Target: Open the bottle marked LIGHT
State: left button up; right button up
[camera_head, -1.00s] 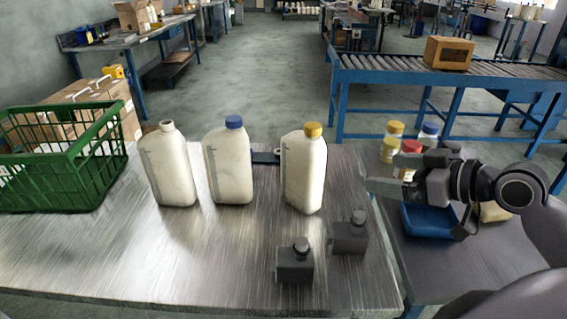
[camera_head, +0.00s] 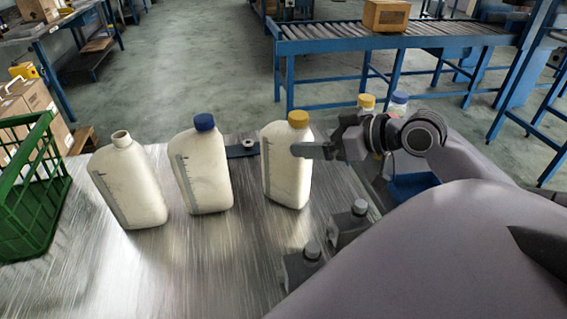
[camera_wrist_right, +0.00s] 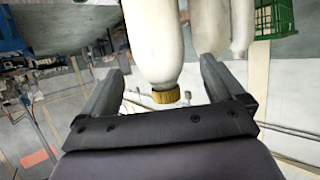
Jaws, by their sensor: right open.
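Three white bottles stand upright on the metal table (camera_head: 95,275). The right one, a yellow-capped bottle (camera_head: 288,175), also shows upside down in the right wrist view (camera_wrist_right: 155,45). The middle one is a blue-capped bottle (camera_head: 203,170). The left one, an uncapped bottle (camera_head: 130,185), shows a bare pale neck. I cannot read the word LIGHT on any of them. My right gripper (camera_head: 308,150) is open at the right of the yellow-capped bottle, near its upper part. In the right wrist view the yellow cap (camera_wrist_right: 167,97) appears between the two open fingers, not gripped. My left gripper is out of view.
A green crate (camera_head: 45,175) is at the left. Two small dark containers (camera_head: 302,265) (camera_head: 350,222) stand in front, partly hidden by my right arm. A dark flat tool (camera_head: 240,150) lies behind the bottles. Small jars with yellow (camera_head: 366,101) and blue lids (camera_head: 400,97) stand at the right.

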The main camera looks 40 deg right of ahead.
aim_at(294, 113)
jog(key=shift+p+x, duration=0.3)
jog(key=shift+x, duration=2.5)
jog(key=c, duration=1.5)
notch_tip(294, 113, up, 10)
jog(key=shift+r+p, duration=0.1)
jog(key=shift+p, duration=0.35)
jog(key=o, duration=0.9)
jog(key=shift+c, duration=0.2)
jog(key=c, duration=0.9)
